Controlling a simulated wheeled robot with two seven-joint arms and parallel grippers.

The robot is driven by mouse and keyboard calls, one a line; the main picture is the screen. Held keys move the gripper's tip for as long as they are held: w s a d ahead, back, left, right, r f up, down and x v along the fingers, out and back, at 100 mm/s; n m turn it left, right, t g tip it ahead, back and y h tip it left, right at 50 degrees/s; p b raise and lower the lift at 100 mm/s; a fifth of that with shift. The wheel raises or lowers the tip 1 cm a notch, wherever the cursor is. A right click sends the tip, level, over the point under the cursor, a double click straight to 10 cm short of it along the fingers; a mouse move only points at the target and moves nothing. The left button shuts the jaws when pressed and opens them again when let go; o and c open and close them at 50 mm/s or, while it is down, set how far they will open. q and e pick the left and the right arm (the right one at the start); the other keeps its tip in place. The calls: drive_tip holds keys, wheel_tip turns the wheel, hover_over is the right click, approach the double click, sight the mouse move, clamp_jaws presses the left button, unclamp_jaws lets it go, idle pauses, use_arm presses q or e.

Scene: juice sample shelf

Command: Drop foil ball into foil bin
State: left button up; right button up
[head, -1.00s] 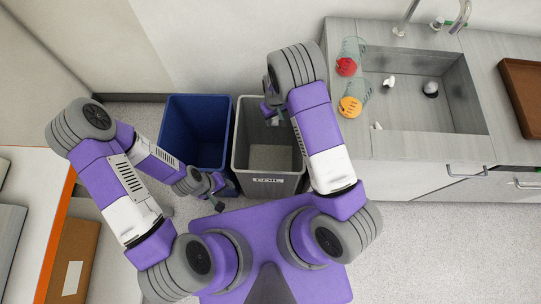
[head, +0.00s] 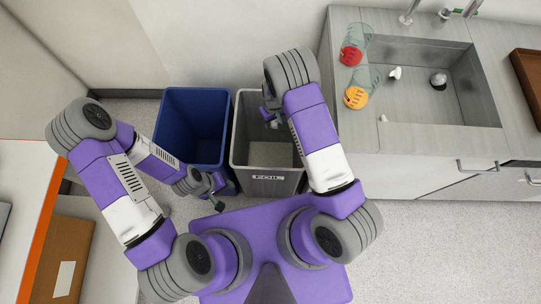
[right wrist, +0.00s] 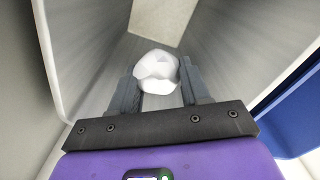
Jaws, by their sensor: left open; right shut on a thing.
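The foil ball (right wrist: 157,70) is a crumpled whitish lump held between the two fingers of my right gripper (right wrist: 160,84). In the head view my right gripper (head: 270,115) hangs over the opening of the grey foil bin (head: 268,179), which has a FOIL label on its front. The ball is hard to make out there. The right wrist view looks down past the ball into the bin, with the bin's walls (right wrist: 83,60) around it and its pale floor (right wrist: 160,20) beyond. My left gripper (head: 216,193) is open and empty, low beside the blue bin's front right corner.
A blue bin (head: 193,125) stands directly left of the foil bin. To the right is a counter with a sink (head: 440,130), small white bits in it, and two tipped glasses with red (head: 350,55) and orange (head: 356,97) contents. A brown tray (head: 530,75) lies far right.

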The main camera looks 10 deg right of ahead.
drive_tip(key=o, duration=1.1)
wheel_tip(320, 180, up, 8)
drive_tip(key=p, duration=0.2)
drive_tip(key=shift+f+p, duration=0.15)
drive_tip(key=shift+p, duration=0.15)
